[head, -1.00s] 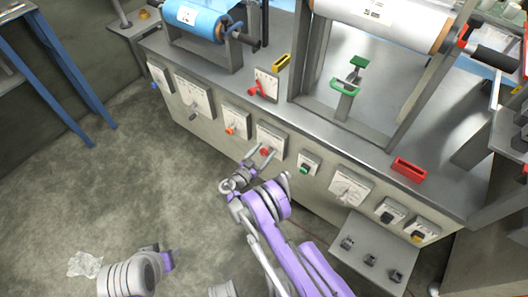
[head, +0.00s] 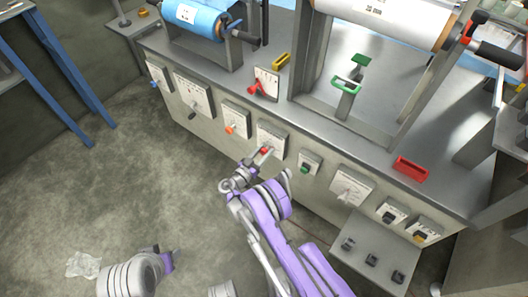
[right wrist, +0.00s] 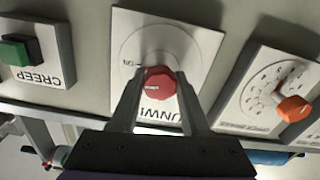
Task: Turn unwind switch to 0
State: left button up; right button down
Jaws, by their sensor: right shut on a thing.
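The unwind switch is a red knob (right wrist: 160,82) on a white plate (right wrist: 125,40) marked "UNWI", the rest of the word hidden by my finger. In the head view, the plate (head: 272,136) is on the front of the grey machine. My right gripper (head: 262,156) reaches it from below. In the right wrist view, the two fingers of the right gripper (right wrist: 160,95) are shut on the knob, one on each side. A small white mark shows on the knob's left part. A dial ring and "ON" show behind it.
An orange knob (right wrist: 293,107) is on the plate to the right and the green CREEP button (right wrist: 18,50) to the left in the right wrist view. A shelf with several dark switches (head: 372,258) juts out at lower right. The floor (head: 70,195) at left is mostly open.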

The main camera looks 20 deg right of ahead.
jog(key=n+b, duration=0.2)
jog(key=n, duration=0.1)
jog(key=shift+f, duration=0.2)
jog(key=n+b, duration=0.3)
jog(key=n, duration=0.2)
jog(key=shift+w+a, duration=0.1)
jog(key=n+b, duration=0.2)
jog(key=n, duration=0.2)
jog(key=shift+n+b, duration=0.85)
jog(key=shift+n, duration=1.35)
jog(key=shift+c, duration=1.9)
grip_release()
